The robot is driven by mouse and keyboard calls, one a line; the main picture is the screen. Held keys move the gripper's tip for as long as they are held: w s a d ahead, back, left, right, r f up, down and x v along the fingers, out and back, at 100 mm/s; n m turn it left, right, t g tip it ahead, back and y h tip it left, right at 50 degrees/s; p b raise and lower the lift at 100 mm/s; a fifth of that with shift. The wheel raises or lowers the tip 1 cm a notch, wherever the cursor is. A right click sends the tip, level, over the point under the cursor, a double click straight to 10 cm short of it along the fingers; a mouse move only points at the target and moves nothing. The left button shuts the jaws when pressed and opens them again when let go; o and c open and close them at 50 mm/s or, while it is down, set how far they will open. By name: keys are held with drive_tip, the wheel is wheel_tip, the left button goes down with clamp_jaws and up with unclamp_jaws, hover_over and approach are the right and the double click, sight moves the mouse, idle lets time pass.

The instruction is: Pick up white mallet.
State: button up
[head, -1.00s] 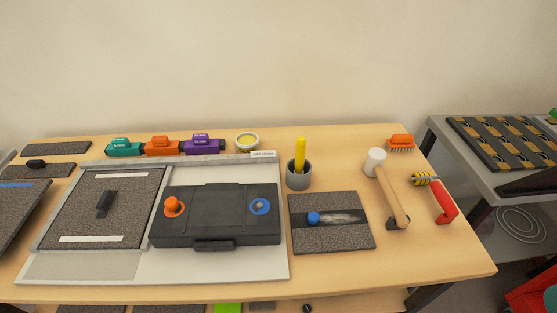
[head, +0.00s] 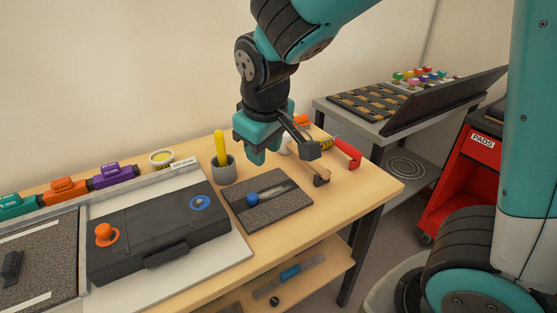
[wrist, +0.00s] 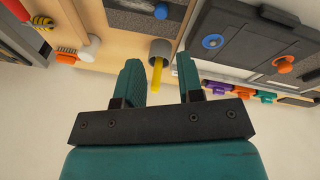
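The white mallet lies on the wooden bench near its right side. In the head view its white head (head: 285,147) and wooden handle (head: 314,168) show only in part behind my arm. The handle's end is by a small dark rest. In the wrist view the white head (wrist: 90,47) shows at the upper left, outside my fingers. My gripper (head: 259,152) hangs above the bench, to the left of the mallet and apart from it. The wrist view shows its two teal fingers (wrist: 157,62) spread with nothing held between them.
A grey cup (head: 223,173) with a yellow stick stands left of the mallet. A speckled plate (head: 283,211) with a blue knob lies in front. A red-handled tool (head: 347,152) and an orange brush (head: 301,121) are close by. A black case (head: 150,240) lies left.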

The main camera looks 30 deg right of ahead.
drive_tip(key=w+d+f+m+t+h+b, duration=0.1)
drive_tip(key=w+d+f+h+b, duration=0.25)
drive_tip(key=w+f, duration=0.2)
drive_tip(key=w+d+f+t+h+b, duration=0.1)
drive_tip(key=w+d+f+h+b, duration=0.3)
drive_tip(key=w, duration=0.3)
drive_tip(key=h, duration=0.2)
approach(293, 149)
drive_tip(key=shift+m+t, duration=0.3)
drive_tip(key=x, duration=0.6)
drive_tip(key=shift+a+f, duration=0.15)
drive_tip(key=shift+f, duration=0.05)
drive_tip(key=shift+s+b+x, duration=0.15)
drive_tip(key=shift+s+x, duration=0.05)
drive_tip(key=shift+x, duration=1.15)
drive_tip(key=shift+s+b+x, duration=0.15)
drive_tip(key=shift+x, duration=1.15)
drive_tip(key=shift+r, duration=0.1)
clamp_jaws()
